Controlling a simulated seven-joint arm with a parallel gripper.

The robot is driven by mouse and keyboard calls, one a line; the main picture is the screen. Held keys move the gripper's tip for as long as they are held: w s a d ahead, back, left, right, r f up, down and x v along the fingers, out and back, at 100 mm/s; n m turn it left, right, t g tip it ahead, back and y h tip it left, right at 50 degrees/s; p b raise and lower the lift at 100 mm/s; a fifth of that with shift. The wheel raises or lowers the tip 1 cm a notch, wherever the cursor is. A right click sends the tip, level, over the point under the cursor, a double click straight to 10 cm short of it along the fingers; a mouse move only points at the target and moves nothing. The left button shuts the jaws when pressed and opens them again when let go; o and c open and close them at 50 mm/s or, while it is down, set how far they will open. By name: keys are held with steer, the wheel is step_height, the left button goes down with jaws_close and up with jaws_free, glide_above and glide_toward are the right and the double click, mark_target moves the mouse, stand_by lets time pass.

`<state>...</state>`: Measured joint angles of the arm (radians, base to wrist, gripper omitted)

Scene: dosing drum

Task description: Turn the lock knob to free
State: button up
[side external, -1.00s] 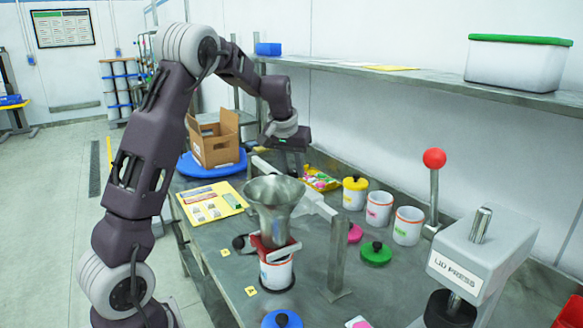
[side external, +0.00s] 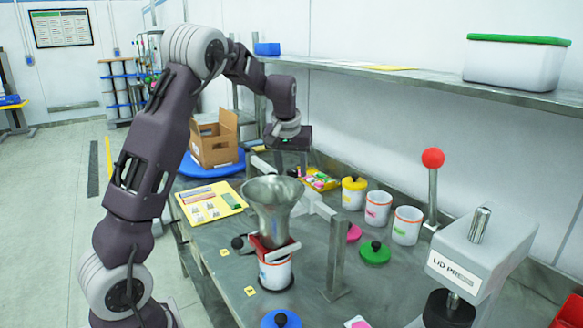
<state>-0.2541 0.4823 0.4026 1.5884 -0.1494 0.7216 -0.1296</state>
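A steel hopper (side external: 272,200) stands on a frame at the middle of the bench, with a red part (side external: 262,252) under it and a white cup (side external: 276,272) below. A small dark round knob (side external: 238,242) shows at the left of the red part; I cannot tell for certain that it is the lock knob, nor how it is turned. My gripper (side external: 290,152) hangs above and behind the hopper, apart from the dark knob. Its fingers are too small and dark to tell whether they are open or shut.
A steel post (side external: 337,255) stands right of the hopper. Lidded and open cups (side external: 378,208) stand behind it. The lid press (side external: 480,255) fills the right front. A cardboard box (side external: 214,142) sits on a blue disc at the back left. A shelf (side external: 420,78) runs along the wall.

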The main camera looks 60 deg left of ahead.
steer(key=v, duration=0.7)
steer(key=shift+r, duration=0.1)
stand_by(0.4)
steer(key=s+d+r+m+t+h, duration=0.1)
steer(key=s+d+r+m+h, duration=0.15)
steer(key=s+d, duration=0.75)
steer(key=s+d+r+m+t+h, duration=0.1)
steer(key=s+d+m, duration=0.3)
steer(key=s+d, duration=0.55)
steer(key=s+d+f+m, duration=0.2)
steer(key=s+d+f, duration=0.2)
steer(key=s+d, duration=0.2)
steer(key=shift+s+f+m, duration=0.2)
steer(key=shift+s+m, duration=0.15)
steer(key=shift+s, duration=0.7)
